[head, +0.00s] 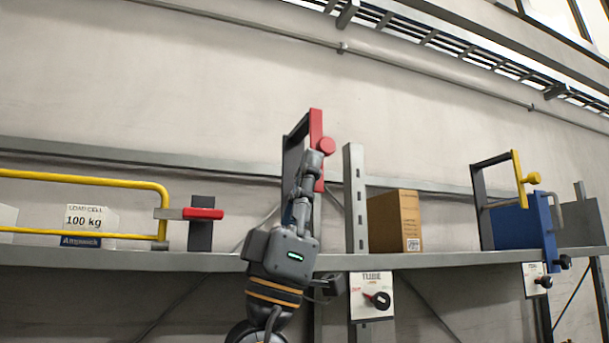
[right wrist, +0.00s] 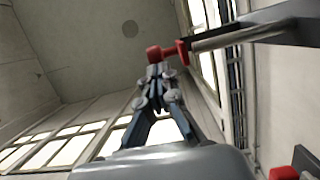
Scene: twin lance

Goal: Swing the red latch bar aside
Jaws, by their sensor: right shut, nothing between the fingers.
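The red latch bar (head: 316,126) stands upright on the front of a dark frame on the shelf, with a round red knob (head: 326,146) sticking out from it. My right gripper (head: 312,160) points up in front of the bar and hides part of it. In the right wrist view its fingers (right wrist: 156,76) are shut and empty. Their tips are right by the red knob (right wrist: 153,54); I cannot tell whether they touch it. The red bar (right wrist: 183,52) shows edge-on there, beside the dark frame (right wrist: 265,25). My left gripper is out of view.
A yellow rail (head: 80,175) and a red handle (head: 203,213) are to the left on the shelf (head: 130,258). A grey post (head: 355,200) and a cardboard box (head: 395,222) stand close right. A yellow bar (head: 519,180) and blue box (head: 540,225) are farther right.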

